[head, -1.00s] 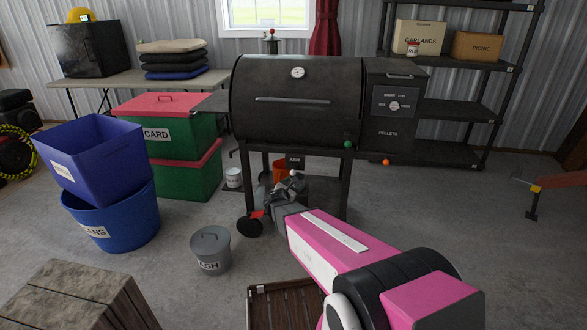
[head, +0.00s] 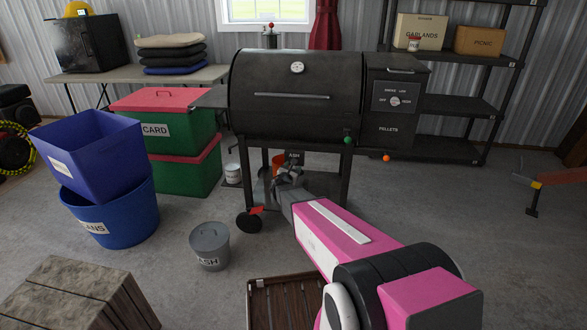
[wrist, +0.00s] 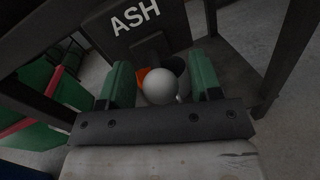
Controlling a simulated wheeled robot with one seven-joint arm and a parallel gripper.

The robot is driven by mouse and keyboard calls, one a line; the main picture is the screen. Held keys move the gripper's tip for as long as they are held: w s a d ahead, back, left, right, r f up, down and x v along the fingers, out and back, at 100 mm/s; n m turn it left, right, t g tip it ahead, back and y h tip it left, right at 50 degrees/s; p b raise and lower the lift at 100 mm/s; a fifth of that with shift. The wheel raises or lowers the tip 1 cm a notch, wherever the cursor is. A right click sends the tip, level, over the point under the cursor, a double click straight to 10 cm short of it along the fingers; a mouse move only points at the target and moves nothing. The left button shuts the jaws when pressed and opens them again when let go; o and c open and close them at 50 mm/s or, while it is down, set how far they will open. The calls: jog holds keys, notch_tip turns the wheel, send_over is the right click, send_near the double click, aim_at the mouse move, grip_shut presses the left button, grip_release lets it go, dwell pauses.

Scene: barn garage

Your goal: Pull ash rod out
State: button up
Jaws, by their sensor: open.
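The ash rod's white ball knob (wrist: 158,84) shows in the wrist view, just below the dark plate labelled ASH (wrist: 134,18). My gripper (wrist: 160,88) is open, with one green finger on each side of the knob. The picture does not show whether either finger touches it. In the head view, my gripper (head: 288,172) is under the grill's barrel, in front of the ASH label (head: 293,158). The rod's shaft is hidden. The black pellet grill (head: 295,95) stands on legs above my gripper.
A grey ash bin (head: 209,248) stands on the floor at front left. A wooden slatted crate (head: 250,305) lies below my arm. The grill's legs (head: 345,178) flank my gripper. Green bins (head: 185,170) and blue tubs (head: 135,205) stand to the left.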

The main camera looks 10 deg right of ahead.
jog(key=shift+w+d, duration=0.3)
jog(key=shift+w, duration=0.2)
grip_shut()
jog(key=d+v, duration=0.1)
jog(key=v, duration=0.6)
jog(key=shift+s, duration=0.55)
grip_release()
jog(key=shift+s, duration=0.15)
